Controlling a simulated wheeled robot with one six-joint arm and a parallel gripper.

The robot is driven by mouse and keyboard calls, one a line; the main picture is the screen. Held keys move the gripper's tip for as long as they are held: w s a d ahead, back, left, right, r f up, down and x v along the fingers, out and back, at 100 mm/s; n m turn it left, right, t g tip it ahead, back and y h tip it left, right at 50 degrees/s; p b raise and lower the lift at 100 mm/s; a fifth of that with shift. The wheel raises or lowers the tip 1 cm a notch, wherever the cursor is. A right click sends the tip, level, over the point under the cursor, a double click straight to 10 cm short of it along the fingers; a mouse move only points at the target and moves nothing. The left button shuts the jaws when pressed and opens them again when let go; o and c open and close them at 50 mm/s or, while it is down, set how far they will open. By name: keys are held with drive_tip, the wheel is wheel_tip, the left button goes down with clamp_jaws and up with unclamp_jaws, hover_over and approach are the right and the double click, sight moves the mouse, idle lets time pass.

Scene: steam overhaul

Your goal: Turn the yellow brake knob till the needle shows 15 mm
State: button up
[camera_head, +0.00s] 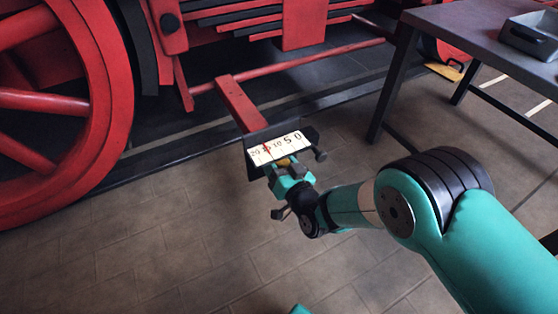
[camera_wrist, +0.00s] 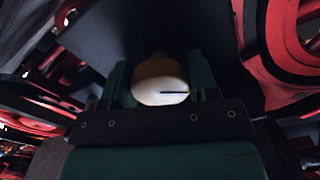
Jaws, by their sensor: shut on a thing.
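The white scale (camera_head: 280,146) with the figures 20, 15, 10, 5 and 0 sits tilted on a dark plate at the end of a red arm. Its red needle (camera_head: 267,150) stands at or very near the 15; small print makes the exact reading hard to tell. The yellow brake knob (camera_head: 284,162) is just below the scale, mostly hidden by my gripper (camera_head: 289,173). In the wrist view the knob (camera_wrist: 160,91) shows pale yellow with a short dark line pointing right. My green fingers are shut on it from both sides.
A large red wheel (camera_head: 95,100) stands at the left, and the red arm (camera_head: 240,103) reaches out from the locomotive. A dark table (camera_head: 470,30) with a grey tray (camera_head: 530,37) is at the upper right. The paved floor in front is clear.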

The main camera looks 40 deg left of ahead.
drive_tip(key=o, duration=0.9)
drive_tip(key=p+v, duration=1.7)
drive_tip(key=p, duration=0.3)
drive_tip(key=shift+s+d, duration=0.2)
